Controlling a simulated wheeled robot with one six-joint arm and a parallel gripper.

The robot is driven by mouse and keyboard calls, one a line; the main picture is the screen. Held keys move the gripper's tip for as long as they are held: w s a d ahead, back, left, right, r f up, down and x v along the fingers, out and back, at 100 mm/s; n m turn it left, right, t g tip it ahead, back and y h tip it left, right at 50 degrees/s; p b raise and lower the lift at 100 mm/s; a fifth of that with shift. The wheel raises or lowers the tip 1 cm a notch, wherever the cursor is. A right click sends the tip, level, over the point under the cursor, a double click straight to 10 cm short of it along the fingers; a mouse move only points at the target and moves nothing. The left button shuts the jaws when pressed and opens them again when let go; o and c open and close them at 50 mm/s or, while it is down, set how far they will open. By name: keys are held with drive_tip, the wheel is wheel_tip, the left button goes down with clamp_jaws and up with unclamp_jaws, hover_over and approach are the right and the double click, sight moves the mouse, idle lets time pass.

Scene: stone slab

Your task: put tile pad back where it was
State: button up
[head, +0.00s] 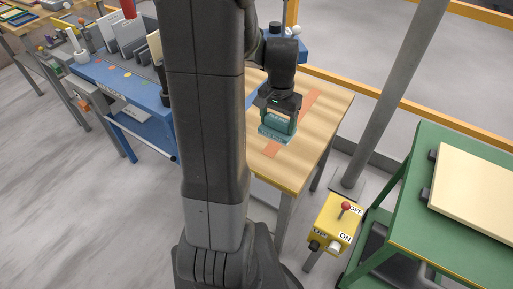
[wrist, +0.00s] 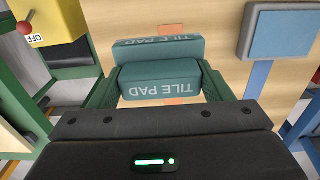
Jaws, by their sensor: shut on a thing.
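The tile pad (wrist: 158,82) is a teal block with a matching teal part behind it, both lettered TILE PAD. In the wrist view it sits between the two fingers of my gripper (wrist: 160,88). My gripper (head: 279,116) is shut on it. In the head view the tile pad (head: 276,134) is below the gripper, over the wooden table (head: 303,160). I cannot tell whether its underside touches the tabletop. Orange marks (head: 309,103) show on the wood on both sides of the pad, and the pad covers the part between them.
A grey-framed blue square (wrist: 284,35) lies to the right in the wrist view. A blue bench (head: 130,88) with upright slabs stands left. A grey post (head: 395,95), a yellow switch box (head: 333,222) and a green stand (head: 405,215) are right. The table's near right part is clear.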

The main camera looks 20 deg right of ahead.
wheel_tip(320, 180, down, 10)
drive_tip(key=shift+r, duration=0.15)
idle(0.3)
drive_tip(key=shift+f+b, duration=0.2)
drive_tip(key=shift+b, duration=0.1)
drive_tip(key=o, duration=0.9)
drive_tip(key=shift+o, duration=0.2)
drive_tip(key=shift+r, duration=0.1)
wheel_tip(320, 180, up, 12)
drive_tip(key=shift+r+p, duration=0.1)
drive_tip(key=shift+p, duration=0.4)
